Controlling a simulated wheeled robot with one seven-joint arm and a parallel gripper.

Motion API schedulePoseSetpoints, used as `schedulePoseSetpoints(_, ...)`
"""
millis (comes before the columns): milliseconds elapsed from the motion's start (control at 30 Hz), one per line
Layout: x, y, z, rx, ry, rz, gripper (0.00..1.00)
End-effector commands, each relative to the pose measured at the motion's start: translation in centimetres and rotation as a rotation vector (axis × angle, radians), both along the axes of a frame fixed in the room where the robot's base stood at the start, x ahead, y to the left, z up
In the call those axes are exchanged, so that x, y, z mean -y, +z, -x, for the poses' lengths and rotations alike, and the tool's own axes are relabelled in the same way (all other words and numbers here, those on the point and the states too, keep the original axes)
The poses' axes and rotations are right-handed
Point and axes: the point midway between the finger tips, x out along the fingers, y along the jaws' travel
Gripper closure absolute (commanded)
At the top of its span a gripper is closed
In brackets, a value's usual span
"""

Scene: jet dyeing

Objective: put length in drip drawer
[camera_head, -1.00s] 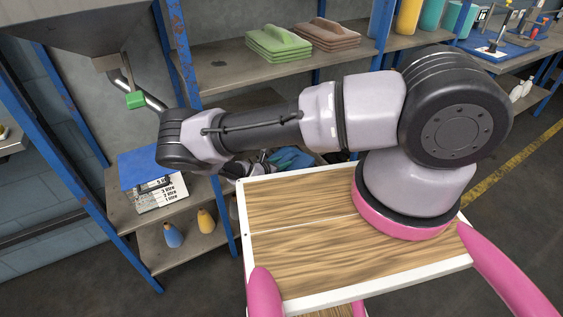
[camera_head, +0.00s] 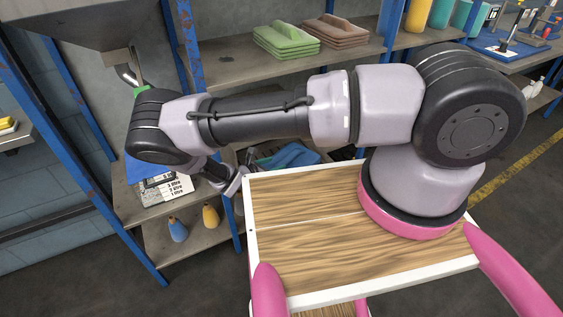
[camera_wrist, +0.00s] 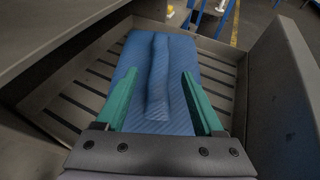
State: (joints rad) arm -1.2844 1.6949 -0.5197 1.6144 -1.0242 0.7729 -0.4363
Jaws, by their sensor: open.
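The length, a blue ribbed cloth (camera_wrist: 185,58) with a raised fold along its middle, lies in a grey slatted drawer (camera_wrist: 221,72) in the wrist view. My gripper (camera_wrist: 158,78) is open, with one green finger on each side of the raised fold. A gap shows between each finger and the fold; whether the fingers touch the flat cloth I cannot tell.
Blue-posted shelving (camera_head: 187,50) stands close to my arm. Its upper shelf holds green pads (camera_head: 285,42) and brown pads (camera_head: 335,33). A labelled box (camera_head: 172,190) is on a lower shelf, with a blue bottle (camera_head: 177,230) and a yellow bottle (camera_head: 210,215) below. Open floor lies at right.

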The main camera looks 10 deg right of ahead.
Motion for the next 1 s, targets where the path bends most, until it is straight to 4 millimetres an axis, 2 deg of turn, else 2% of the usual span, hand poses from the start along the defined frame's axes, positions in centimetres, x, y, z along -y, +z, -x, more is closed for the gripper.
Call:
schedulePoseSetpoints(200,-1.4,0.8,1.3,-0.001,0.001,0.001,0.30)
schedulePoseSetpoints(467,-1.6,1.0,1.3,0.000,-0.006,-0.004,0.30)
schedulePoseSetpoints(567,-1.8,2.1,1.1,0.011,-0.051,-0.044,0.30)
schedulePoseSetpoints(667,-2.1,4.7,0.8,0.037,-0.162,-0.136,0.30)
schedulePoseSetpoints(1000,-1.6,18.5,-0.4,0.174,-0.691,-0.553,0.30)
